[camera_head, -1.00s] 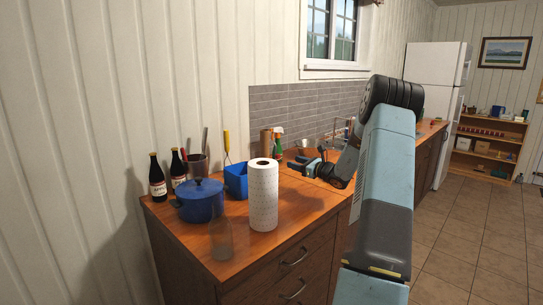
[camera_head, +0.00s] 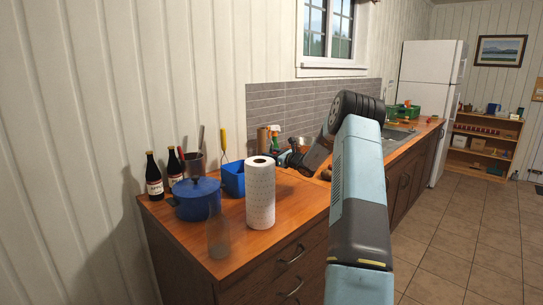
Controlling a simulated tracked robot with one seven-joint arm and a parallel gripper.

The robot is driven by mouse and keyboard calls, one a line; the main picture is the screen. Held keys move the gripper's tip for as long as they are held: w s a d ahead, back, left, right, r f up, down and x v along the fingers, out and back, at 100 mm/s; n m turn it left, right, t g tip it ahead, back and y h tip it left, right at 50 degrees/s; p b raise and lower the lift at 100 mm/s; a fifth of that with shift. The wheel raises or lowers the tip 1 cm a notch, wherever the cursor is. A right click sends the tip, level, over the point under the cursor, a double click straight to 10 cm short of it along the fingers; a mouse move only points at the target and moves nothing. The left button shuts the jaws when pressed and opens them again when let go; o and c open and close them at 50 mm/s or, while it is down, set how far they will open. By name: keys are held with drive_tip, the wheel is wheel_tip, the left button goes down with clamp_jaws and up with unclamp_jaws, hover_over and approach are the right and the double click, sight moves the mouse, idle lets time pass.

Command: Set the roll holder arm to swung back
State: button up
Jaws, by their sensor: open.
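A white paper roll (camera_head: 261,195) stands upright on the wooden counter (camera_head: 252,245). I cannot make out the roll holder's arm in this view, so its position cannot be told. My gripper (camera_head: 277,156) is open, small in the picture, just right of and behind the roll's top. Part of its lower side may be covered by the roll, and I see nothing held between its fingers. Whether it touches anything there is unclear.
A blue pot (camera_head: 197,198), two dark bottles (camera_head: 154,178) and a clear bottle (camera_head: 218,238) stand left of the roll. A blue bin (camera_head: 232,178) is behind it. A spray bottle (camera_head: 275,137) stands by the tiled wall. A green crate (camera_head: 404,112) is farther right.

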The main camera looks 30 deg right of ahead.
drive_tip(key=shift+w, duration=0.1)
drive_tip(key=shift+c, duration=0.4)
clamp_jaws()
